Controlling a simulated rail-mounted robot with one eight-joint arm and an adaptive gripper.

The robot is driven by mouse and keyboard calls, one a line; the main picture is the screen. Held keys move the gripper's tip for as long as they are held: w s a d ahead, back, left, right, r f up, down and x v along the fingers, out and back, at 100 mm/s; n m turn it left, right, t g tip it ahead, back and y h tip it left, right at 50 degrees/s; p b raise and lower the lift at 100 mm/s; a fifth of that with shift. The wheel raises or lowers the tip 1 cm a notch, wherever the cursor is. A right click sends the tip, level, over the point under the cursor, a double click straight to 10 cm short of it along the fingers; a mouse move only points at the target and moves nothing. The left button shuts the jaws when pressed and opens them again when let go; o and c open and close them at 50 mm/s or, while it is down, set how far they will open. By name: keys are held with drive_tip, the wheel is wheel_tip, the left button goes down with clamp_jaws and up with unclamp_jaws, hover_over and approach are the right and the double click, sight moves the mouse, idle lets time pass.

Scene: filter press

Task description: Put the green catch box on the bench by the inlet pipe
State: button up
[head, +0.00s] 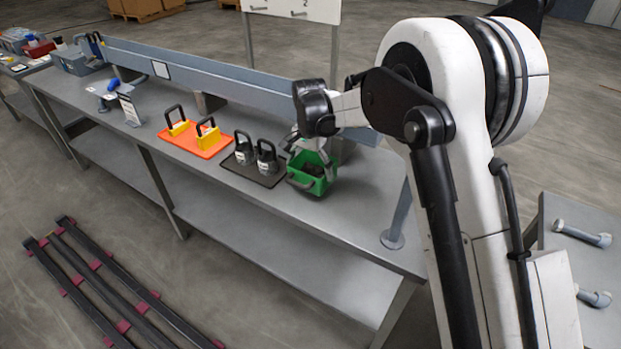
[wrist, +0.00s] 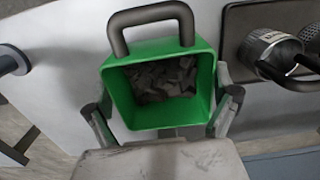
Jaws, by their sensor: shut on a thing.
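The green catch box (head: 325,184) is at the front of the grey bench (head: 345,222), just right of the black mat. My gripper (head: 313,150) is shut on it, with one finger on each side in the wrist view (wrist: 162,100). The box (wrist: 121,98) is open-topped, has a dark loop handle and holds dark grey chunks. I cannot tell whether it touches the bench. A grey upright pipe (head: 397,218), which looks like the inlet pipe, stands on a round foot farther right. Its foot also shows at the left of the wrist view (wrist: 12,62).
A black mat (head: 240,172) with two dark handled weights (head: 266,158) lies left of the box. Beyond it are an orange mat (head: 205,147) with yellow handled pieces and a small sign (head: 128,108). A long blue-grey beam (head: 215,75) runs behind. Bench between box and pipe is clear.

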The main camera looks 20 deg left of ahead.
drive_tip(key=shift+f, duration=1.85)
drive_tip(key=o, duration=0.9)
drive_tip(key=shift+o, duration=0.2)
wheel_tip(320, 180, up, 12)
